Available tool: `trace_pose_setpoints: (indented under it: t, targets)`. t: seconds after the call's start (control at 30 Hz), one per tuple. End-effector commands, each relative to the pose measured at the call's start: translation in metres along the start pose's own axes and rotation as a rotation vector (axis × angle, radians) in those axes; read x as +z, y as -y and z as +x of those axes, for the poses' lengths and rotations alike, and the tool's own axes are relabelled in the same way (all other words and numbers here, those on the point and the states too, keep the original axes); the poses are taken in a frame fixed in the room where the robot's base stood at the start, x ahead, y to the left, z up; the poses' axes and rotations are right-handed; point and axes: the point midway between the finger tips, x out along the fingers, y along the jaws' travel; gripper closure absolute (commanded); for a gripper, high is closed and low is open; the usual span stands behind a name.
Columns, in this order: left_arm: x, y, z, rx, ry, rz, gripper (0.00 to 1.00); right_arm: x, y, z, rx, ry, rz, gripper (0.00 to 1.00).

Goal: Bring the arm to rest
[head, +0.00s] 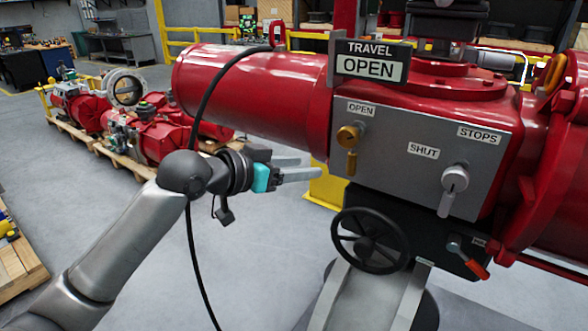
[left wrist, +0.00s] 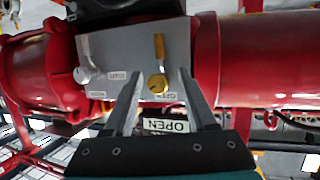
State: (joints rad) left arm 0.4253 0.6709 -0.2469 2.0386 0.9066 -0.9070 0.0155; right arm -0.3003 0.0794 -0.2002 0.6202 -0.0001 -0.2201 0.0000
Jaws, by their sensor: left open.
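My left gripper (head: 311,167) reaches in from the left in the head view, its two grey fingers apart and nothing between them. It points at the grey panel of the red valve actuator (head: 250,90) and stays clear of it. The brass OPEN handle (head: 349,140) hangs down on the panel, to the right of the fingertips. In the left wrist view the picture is upside down; the brass handle (left wrist: 158,84) shows between the fingers, beyond them. My right gripper does not show.
A black cable (head: 190,240) hangs by my left wrist. Red valves on pallets (head: 140,170) stand behind left. Open floor lies below my left forearm.

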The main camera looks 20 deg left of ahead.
Motion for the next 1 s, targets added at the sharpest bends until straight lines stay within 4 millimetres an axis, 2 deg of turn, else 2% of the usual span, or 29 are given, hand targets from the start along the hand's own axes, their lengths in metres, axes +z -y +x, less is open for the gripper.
trace_pose_setpoints:
  t: [0.13,0.47,0.57,0.6,0.67,0.77,0.87,0.9,0.97,1.0]
  targets:
    - [0.000,0.000,-0.010,0.000,0.001,0.002,0.44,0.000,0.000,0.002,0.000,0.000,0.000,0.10]
    - [0.000,-0.001,-0.012,0.001,0.000,0.000,0.44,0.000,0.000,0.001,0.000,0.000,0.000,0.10]
    - [0.007,0.003,-0.008,-0.008,0.006,-0.011,0.44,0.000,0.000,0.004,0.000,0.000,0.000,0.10]
    - [0.016,0.008,-0.004,-0.019,0.011,-0.023,0.44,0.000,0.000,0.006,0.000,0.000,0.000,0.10]
    - [0.036,0.019,0.005,-0.044,0.027,-0.054,0.44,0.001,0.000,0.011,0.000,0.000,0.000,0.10]
    - [0.092,0.043,0.024,-0.109,0.071,-0.121,0.44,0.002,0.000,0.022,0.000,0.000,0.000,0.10]
    - [0.166,0.066,0.042,-0.186,0.134,-0.185,0.44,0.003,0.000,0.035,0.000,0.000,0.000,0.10]
    - [0.196,0.073,0.046,-0.215,0.162,-0.206,0.44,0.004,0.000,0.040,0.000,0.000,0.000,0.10]
    - [0.241,0.080,0.051,-0.254,0.206,-0.234,0.44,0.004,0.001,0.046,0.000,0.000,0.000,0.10]
    - [0.271,0.082,0.053,-0.279,0.236,-0.249,0.44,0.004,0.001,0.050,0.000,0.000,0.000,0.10]
